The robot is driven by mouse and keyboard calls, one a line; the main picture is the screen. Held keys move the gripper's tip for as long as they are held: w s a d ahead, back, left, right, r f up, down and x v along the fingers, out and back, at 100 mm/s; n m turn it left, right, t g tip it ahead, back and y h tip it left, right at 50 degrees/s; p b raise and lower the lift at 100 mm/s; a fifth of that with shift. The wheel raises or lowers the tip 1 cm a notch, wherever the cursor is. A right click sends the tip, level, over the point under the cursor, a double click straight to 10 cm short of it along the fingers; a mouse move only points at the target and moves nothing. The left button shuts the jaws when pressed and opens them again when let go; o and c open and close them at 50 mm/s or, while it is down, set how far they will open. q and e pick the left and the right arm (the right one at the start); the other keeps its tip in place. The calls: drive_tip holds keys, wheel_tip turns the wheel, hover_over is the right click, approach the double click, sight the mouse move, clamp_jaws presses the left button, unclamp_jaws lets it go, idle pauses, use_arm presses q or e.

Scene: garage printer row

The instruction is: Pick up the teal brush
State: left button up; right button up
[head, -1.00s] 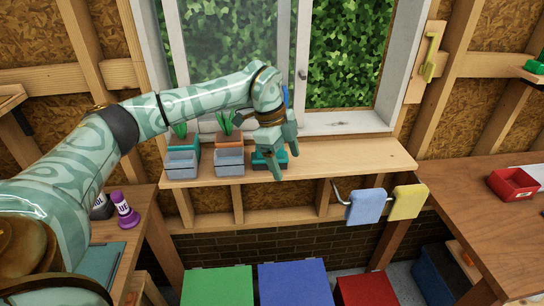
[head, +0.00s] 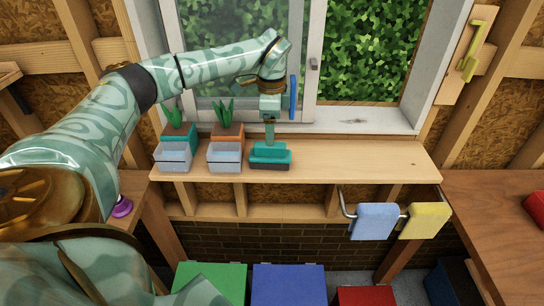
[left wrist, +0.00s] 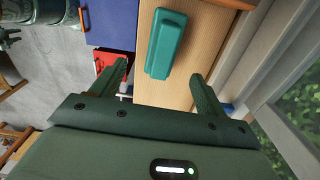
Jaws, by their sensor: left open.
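The teal brush (head: 270,149) lies on the wooden sill shelf under the window, right of two planters, with a darker lower part. In the left wrist view the brush (left wrist: 166,45) lies lengthwise on the pale wood, just beyond the fingertips. My left gripper (head: 270,138) points down over the brush in the head view. In its wrist view the left gripper (left wrist: 160,76) is open, its fingers apart with nothing between them. The brush sits ahead of the gap between the fingers. My right gripper does not show clearly in either view.
Two pale grey planters (head: 174,156) (head: 225,156) stand close left of the brush. A blue upright item (head: 293,96) is near my left wrist by the window. The shelf (head: 370,158) is clear to the right. Blue (head: 374,222) and yellow (head: 424,221) cloths hang below it.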

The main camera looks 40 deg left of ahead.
sight(270, 150)
use_arm(q)
wheel_tip(270, 150, down, 3)
drive_tip(key=shift+f, duration=0.35)
drive_tip(key=f, duration=0.5)
drive_tip(key=shift+w+a+f+b, duration=0.1)
drive_tip(key=shift+a+f+b, duration=0.1)
drive_tip(key=shift+a+b, duration=0.1)
drive_tip(key=c, duration=1.1)
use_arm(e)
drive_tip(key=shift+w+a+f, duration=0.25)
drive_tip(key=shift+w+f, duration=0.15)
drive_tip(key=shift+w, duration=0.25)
